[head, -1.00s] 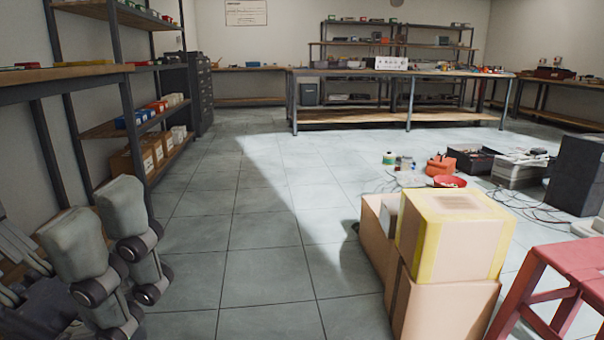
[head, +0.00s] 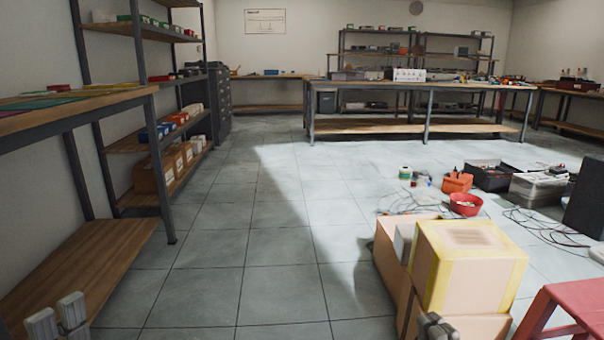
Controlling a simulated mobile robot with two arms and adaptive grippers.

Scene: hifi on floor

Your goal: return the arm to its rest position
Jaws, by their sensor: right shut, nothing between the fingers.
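My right gripper (head: 435,325) shows at the bottom edge, right of centre, in front of the lower part of the stacked boxes. Its dark fingertips are close together, shut with nothing between them. The rest of my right arm is out of view. My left gripper (head: 57,318) shows at the bottom left corner as two light grey finger pads, in front of the low wooden shelf. The view cuts off the rest of it, and how far apart its fingers are is unclear.
Cardboard boxes, the top one yellow-edged (head: 470,265), stand at the right front beside a red stool (head: 575,300). A workbench with a low shelf (head: 85,265) is at left. Cables and a red bowl (head: 466,204) lie on the floor. The middle floor is clear.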

